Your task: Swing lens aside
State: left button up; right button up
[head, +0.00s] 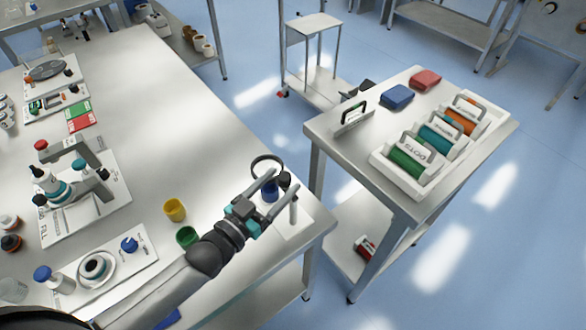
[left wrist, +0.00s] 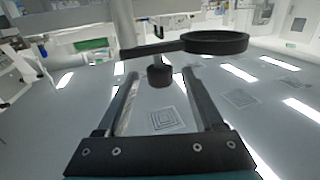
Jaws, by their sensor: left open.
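The lens is a dark ring (head: 266,162) near the right end of the long white table. In the left wrist view the ring (left wrist: 216,42) sits at the upper right, on a thin dark arm (left wrist: 150,49) that runs left. A dark round knob (left wrist: 159,76) hangs below this arm. A pale post (head: 294,208) stands by the lens. My left gripper (head: 270,188) is open, its fingers pointing at the lens stand. In the left wrist view the knob shows between the fingertips, and contact cannot be told. My right gripper is not in view.
A yellow cup (head: 175,209) and a green cup (head: 187,236) stand near my left arm. A blue item (head: 271,192) is partly hidden by my gripper. A side table (head: 345,155) at the right holds a tray of coloured boxes (head: 407,162). Floor separates the tables.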

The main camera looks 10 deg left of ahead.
aim_at(289, 174)
pick_arm(q)
jog(key=shift+x, duration=2.6)
grip_shut()
